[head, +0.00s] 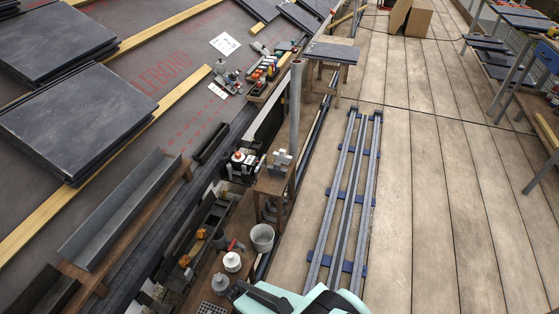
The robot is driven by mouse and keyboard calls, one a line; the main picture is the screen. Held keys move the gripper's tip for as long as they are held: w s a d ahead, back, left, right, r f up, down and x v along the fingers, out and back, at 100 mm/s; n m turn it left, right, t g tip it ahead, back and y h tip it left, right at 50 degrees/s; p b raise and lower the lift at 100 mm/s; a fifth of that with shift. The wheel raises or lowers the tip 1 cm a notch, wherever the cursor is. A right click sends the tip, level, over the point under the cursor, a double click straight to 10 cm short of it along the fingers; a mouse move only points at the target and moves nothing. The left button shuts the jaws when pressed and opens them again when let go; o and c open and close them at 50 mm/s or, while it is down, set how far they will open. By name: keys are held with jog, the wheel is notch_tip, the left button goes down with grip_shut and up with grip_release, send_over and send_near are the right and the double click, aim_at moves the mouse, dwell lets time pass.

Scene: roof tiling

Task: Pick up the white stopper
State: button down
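I cannot single out a white stopper for certain at this size. A small white round item (232,262) stands on the low brown bench at the lower middle, just below the grey bucket (262,237). A greyer round item (220,283) stands close below it. Another small white piece with a red top (238,157) sits among dark parts by the roof edge. Mint-green and black parts of my arm show at the bottom edge. My gripper's fingers do not show, so its hold is hidden.
Light grey fittings (280,159) stand on a small wooden stand. Blue-grey rails (345,200) run along the plank floor (440,180). Stacked dark slates (75,120) and a long grey gutter (120,210) lie on the left. The floor right of the rails is clear.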

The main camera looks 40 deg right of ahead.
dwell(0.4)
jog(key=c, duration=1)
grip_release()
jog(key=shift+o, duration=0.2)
